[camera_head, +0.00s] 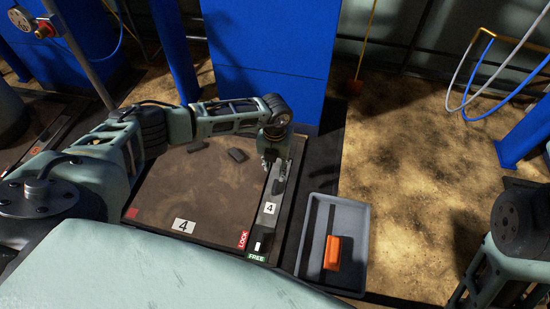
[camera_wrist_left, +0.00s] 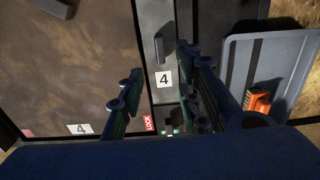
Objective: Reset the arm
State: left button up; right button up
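My left arm reaches in from the left over a brown scale platform (camera_head: 180,200). My left gripper (camera_head: 272,166) hangs over the narrow strip (camera_head: 262,225) along the platform's right side. In the left wrist view its two fingers (camera_wrist_left: 160,62) are spread apart with nothing between them. How far above the strip the fingertips are, I cannot tell. Part of my right arm (camera_head: 505,240) shows at the lower right; its gripper fingers do not show.
LOCK (camera_head: 242,240) and FREE (camera_head: 256,257) labels mark the strip's near end. A blue cabinet (camera_head: 270,50) stands behind; open floor lies right.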

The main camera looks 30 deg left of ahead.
pick_arm(q)
jog(key=shift+r, duration=0.5)
